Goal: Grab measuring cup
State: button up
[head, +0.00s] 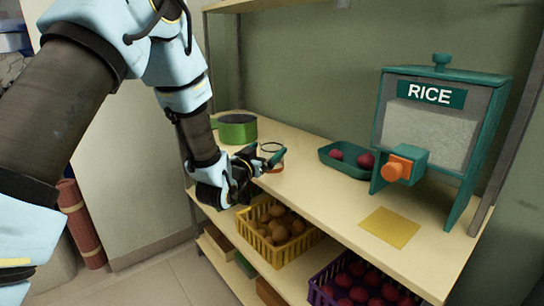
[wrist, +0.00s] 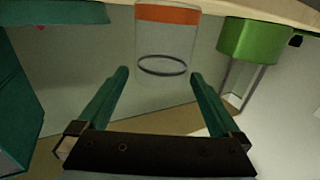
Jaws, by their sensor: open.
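The measuring cup is clear, with a dark rim and an orange-red band at its base. In the head view the cup (head: 271,149) stands on the shelf top, partly hidden by my gripper (head: 264,164). In the wrist view, which looks upside down, the cup (wrist: 167,42) is at the top centre, its rim ring lower in the picture. My gripper (wrist: 158,74) is open, its two teal fingers pointing toward the cup. The cup lies ahead of and lined up between the fingertips. Whether the fingers touch it I cannot tell.
A green pot (head: 237,128) stands behind the cup, to the left. A yellow mat (head: 390,227) lies near the front edge. Filled yellow (head: 274,254) and purple crates are below.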

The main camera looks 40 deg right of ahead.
aim_at(276, 140)
jog(key=p+x, duration=0.1)
jog(key=x, duration=0.3)
jog(key=shift+w+d+p, duration=0.1)
jog(key=shift+w+p, duration=0.05)
jog(key=shift+p, duration=0.2)
jog(key=shift+c, duration=0.2)
jog(key=c, duration=1)
jog(key=shift+c, duration=0.4)
jog(key=shift+r, duration=0.2)
